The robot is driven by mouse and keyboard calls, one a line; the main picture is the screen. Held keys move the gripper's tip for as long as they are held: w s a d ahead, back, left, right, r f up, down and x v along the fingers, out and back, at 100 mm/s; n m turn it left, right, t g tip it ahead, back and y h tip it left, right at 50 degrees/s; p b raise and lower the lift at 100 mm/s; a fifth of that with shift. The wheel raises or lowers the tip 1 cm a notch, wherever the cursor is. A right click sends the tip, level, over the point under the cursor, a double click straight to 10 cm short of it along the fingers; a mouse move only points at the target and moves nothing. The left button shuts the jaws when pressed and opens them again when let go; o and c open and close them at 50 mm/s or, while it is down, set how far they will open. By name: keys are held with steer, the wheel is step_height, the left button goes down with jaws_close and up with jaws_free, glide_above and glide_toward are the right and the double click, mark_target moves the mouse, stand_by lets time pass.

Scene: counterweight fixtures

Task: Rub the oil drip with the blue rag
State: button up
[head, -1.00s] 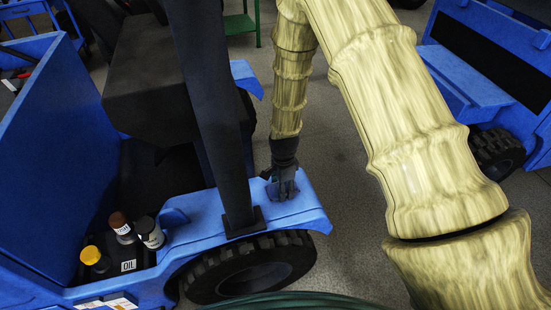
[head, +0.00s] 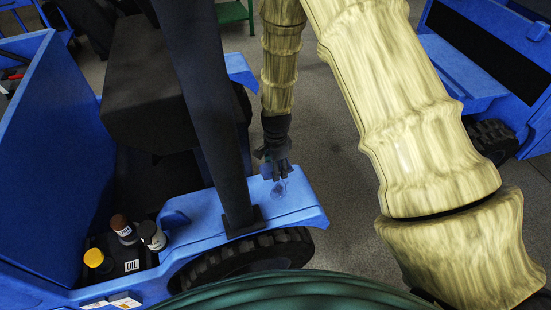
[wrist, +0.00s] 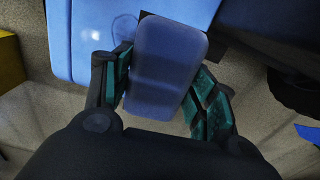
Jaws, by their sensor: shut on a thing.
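My gripper (head: 274,170) is shut on the blue rag (wrist: 168,52), a flat, rounded pad between the two fingers in the wrist view. The rag is small and dark in the head view and hard to make out there. The oil drip (head: 279,189) shows as a faint, darker ringed patch on the blue fender (head: 300,207) above the wheel. In the wrist view the drip (wrist: 124,27) lies just left of the rag's far end, partly hidden by it. The gripper hangs at the fender's far edge, beside the drip; contact with the fender cannot be told.
A dark post (head: 215,120) rises from the fender left of my gripper. An oil container (head: 132,265) and several capped bottles stand in the vehicle's tray at left. Open grey floor (head: 335,150) lies right of the fender. Another blue vehicle (head: 455,65) stands at right.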

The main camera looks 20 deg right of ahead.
step_height(320, 180, up, 2)
steer(key=shift+r+p, duration=0.2)
steer(key=shift+p, duration=0.35)
steer(key=shift+s+r+p, duration=0.1)
steer(key=shift+r+p, duration=0.05)
steer(key=shift+p, duration=1.15)
steer(key=shift+p, duration=0.85)
steer(key=shift+f+p, duration=0.3)
steer(key=shift+f, duration=0.05)
